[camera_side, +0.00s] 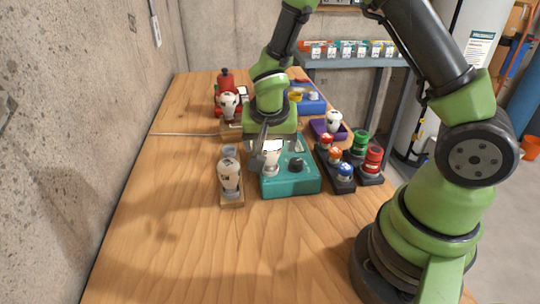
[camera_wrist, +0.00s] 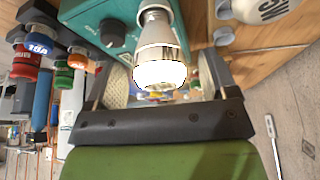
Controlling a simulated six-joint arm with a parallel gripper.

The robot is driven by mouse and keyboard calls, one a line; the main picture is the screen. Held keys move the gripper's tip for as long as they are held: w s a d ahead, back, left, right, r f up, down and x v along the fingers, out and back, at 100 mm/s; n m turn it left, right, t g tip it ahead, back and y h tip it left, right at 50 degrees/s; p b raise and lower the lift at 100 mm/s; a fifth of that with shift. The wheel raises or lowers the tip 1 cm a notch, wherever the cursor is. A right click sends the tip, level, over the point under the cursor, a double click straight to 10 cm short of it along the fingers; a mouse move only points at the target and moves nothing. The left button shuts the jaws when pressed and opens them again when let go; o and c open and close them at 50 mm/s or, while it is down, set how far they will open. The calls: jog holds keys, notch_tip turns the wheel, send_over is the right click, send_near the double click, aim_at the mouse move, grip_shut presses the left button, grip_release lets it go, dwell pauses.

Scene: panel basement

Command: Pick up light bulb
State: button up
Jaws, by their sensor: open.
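A white light bulb (camera_side: 270,161) stands at the teal box (camera_side: 292,182) in the side view. In the wrist view the bulb (camera_wrist: 160,55) has a metal screw base by the teal box (camera_wrist: 88,14), and its white dome faces the camera. My gripper (camera_side: 262,148) is over the left part of the box, pointing down. In the wrist view its pale finger pads lie on either side of the bulb, with the jaws apart. Whether a pad touches the bulb, I cannot tell. Three more bulbs show: one on a wooden block (camera_side: 231,178), one at the back left (camera_side: 229,106), one in a purple tray (camera_side: 334,122).
A dark rack (camera_side: 336,170) with several coloured fuse-like parts stands right of the box, with green and red cylinders (camera_side: 372,162) beside it. A blue bin (camera_side: 310,104) and a red object (camera_side: 226,80) are behind. The table's front (camera_side: 200,260) is clear. A concrete wall borders the left.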

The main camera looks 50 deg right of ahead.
jog(key=shift+x, duration=1.35)
jog(key=shift+c, duration=0.4)
jog(key=c, duration=1)
jog(key=shift+r, duration=0.15)
